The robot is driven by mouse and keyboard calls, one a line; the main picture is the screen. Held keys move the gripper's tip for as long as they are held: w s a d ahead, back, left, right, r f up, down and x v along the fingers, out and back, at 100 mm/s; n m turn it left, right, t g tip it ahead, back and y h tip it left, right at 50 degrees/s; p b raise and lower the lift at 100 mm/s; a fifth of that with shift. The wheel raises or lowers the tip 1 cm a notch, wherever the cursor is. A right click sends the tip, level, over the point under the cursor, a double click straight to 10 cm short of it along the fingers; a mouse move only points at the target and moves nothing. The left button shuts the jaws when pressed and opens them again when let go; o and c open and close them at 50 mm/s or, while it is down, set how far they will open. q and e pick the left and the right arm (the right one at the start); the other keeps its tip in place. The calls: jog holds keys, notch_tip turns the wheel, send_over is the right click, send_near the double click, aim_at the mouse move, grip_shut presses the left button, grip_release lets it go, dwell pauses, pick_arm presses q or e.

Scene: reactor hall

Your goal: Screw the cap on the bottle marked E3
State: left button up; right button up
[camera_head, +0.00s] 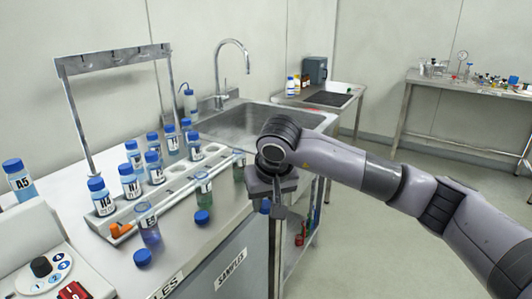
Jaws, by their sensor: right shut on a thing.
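My right gripper (272,208) is in front of the counter's right edge, pointing down. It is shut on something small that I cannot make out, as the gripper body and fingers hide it. Three uncapped bottles stand along the front of the rack: a purple one (149,231) with a label starting with E, a green one (203,189) and another green one (239,161) near the gripper. Their full marks are too small to read, so I cannot tell which is E3. One blue cap (202,217) and another blue cap (143,257) lie on the counter. My left gripper is not in view.
The white rack (122,219) holds several blue-capped bottles behind the open ones. Bottle A5 (19,181) stands at far left, near a control box (45,272). A sink (245,122) with a tall tap lies behind. The counter front between caps and edge is clear.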

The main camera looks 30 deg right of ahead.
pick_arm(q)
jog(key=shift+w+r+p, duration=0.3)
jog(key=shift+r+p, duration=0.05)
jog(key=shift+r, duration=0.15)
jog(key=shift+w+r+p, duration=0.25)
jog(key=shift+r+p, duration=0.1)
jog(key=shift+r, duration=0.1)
pick_arm(e)
jog(key=s+a+f+n, duration=0.1)
jog(key=s+a+f, duration=0.1)
jog(key=s+f, duration=0.5)
jog(key=s+a+f+n+y, duration=0.1)
jog(key=s+a+f, duration=0.1)
jog(key=s+f, duration=0.5)
notch_tip(320, 180, down, 4)
jog(key=shift+a+r, duration=0.1)
jog(key=shift+a, duration=0.15)
jog(key=shift+d, duration=0.15)
